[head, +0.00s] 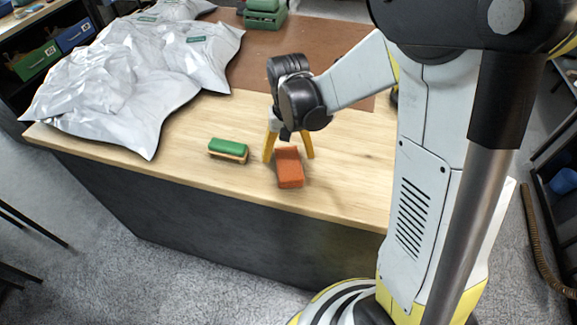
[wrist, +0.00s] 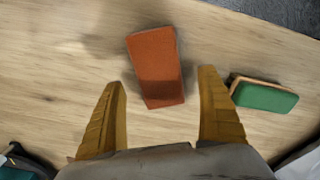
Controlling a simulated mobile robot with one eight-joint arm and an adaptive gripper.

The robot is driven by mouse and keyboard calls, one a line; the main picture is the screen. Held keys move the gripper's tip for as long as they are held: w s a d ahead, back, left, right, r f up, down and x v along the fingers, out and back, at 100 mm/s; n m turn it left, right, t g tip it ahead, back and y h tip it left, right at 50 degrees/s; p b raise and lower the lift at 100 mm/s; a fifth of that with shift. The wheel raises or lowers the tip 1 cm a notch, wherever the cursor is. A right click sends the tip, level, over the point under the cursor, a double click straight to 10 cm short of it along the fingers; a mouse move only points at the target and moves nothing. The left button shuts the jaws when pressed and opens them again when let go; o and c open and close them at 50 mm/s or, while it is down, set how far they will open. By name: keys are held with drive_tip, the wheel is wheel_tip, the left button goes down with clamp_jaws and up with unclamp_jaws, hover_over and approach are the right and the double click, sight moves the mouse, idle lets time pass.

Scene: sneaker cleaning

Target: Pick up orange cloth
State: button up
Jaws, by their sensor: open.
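The orange cloth (head: 290,172) is a folded, block-like orange piece lying on the wooden tabletop near its front edge. It also shows in the wrist view (wrist: 156,62), ahead of and between the fingertips. My gripper (head: 288,157) points down over the table at the cloth's far end, its yellow fingers apart on either side. In the wrist view my gripper (wrist: 162,90) is open and nothing is held. The near end of the cloth in that view lies in shadow, and I cannot tell the height of the fingertips above the table.
A green-topped brush (head: 228,150) with a wooden base lies just left of the cloth, close to one finger in the wrist view (wrist: 264,95). Silvery plastic bags (head: 120,90) cover the table's left part. A green box (head: 264,18) stands at the back. Bare wood (head: 345,185) lies right of the cloth.

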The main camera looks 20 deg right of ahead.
sight(289, 161)
wheel_tip(289, 161, down, 4)
drive_tip(key=shift+s+f+b, duration=0.1)
drive_tip(key=shift+s+b, duration=0.05)
drive_tip(key=shift+b, duration=0.65)
drive_tip(key=c, duration=1.3)
drive_tip(key=shift+c, duration=0.2)
drive_tip(key=shift+r, duration=0.2)
